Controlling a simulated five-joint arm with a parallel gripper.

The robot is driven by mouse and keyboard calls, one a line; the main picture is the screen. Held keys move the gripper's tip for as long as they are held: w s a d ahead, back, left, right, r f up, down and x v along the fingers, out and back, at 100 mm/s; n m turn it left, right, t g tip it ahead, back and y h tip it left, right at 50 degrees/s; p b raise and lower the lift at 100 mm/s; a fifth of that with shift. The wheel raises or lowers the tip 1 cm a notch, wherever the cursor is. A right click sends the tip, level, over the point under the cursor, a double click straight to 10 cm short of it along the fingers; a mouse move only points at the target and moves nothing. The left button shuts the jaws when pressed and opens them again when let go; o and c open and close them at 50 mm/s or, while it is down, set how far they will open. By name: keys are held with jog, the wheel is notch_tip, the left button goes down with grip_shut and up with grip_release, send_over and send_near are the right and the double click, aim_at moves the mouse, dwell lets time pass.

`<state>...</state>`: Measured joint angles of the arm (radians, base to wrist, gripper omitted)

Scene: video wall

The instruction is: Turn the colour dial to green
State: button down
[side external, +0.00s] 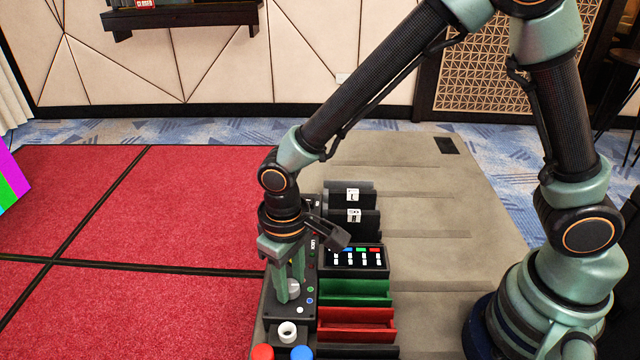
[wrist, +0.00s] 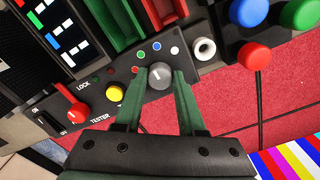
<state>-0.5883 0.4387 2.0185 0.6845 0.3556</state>
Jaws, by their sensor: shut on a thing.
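The colour dial is a round grey knob (wrist: 160,75) on a black panel, with a short pale mark on its face. A red dot (wrist: 135,70), a green dot (wrist: 142,55), a blue dot (wrist: 157,46) and a white dot (wrist: 174,50) sit in an arc around it. The mark is too small to tell which dot it points at. My gripper (wrist: 160,82) has its green fingers shut on the knob, one on either side. In the side external view, my gripper (side external: 289,292) points down at the knob (side external: 294,288) near the panel's front end.
A white ring socket (wrist: 205,48) and large red (wrist: 254,56), blue and green buttons are close by. Green and red trays (side external: 355,325) stand right of the panel.

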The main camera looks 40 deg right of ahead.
aim_at(291, 285)
jog(key=shift+n, duration=1.6)
jog(key=c, duration=0.5)
grip_release()
jog(key=shift+r, duration=0.1)
notch_tip(291, 285, up, 12)
